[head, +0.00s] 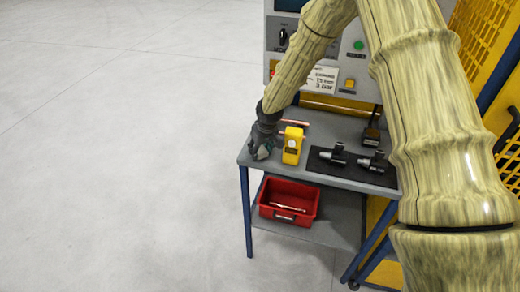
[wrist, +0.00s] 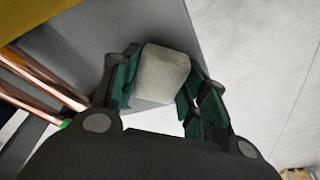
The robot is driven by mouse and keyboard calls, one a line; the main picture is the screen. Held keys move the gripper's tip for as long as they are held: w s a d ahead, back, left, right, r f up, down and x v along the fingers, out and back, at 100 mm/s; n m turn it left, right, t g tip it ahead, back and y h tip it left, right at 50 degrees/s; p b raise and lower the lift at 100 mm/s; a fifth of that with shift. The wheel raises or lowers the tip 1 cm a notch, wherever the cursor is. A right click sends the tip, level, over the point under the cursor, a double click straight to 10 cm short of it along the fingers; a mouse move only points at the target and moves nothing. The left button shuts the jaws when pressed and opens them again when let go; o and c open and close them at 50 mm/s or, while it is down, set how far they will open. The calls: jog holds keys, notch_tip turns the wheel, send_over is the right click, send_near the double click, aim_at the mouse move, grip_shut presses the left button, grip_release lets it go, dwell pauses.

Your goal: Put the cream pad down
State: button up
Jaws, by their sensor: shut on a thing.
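The cream pad (wrist: 162,75) is a pale block with rounded corners. In the wrist view it sits between the green-faced fingers of my gripper (wrist: 155,88), which is shut on it. The grey table surface (wrist: 100,35) lies behind the pad, near the table's edge. I cannot tell whether the pad touches the table. In the head view my gripper (head: 263,148) is low over the left end of the grey table (head: 345,182), and the pad is hidden there.
A yellow device (head: 292,145) stands close to the right of my gripper. Copper tubes (wrist: 45,80) lie beside it. A black mat (head: 352,176) with two dark tools is farther right. A red bin (head: 288,201) is on the lower shelf. Open floor lies left of the table.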

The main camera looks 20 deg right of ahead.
aim_at(265, 153)
jog(key=shift+f, duration=0.25)
jog(key=o, duration=1.1)
jog(key=shift+c, duration=0.2)
jog(key=shift+r, duration=0.15)
jog(key=b+v, duration=0.4)
jog(key=v, duration=0.6)
jog(key=shift+w+d+r+b, duration=0.2)
jog(key=shift+d+r+b, duration=0.1)
jog(key=shift+d+r, duration=0.15)
jog(key=shift+a, duration=0.1)
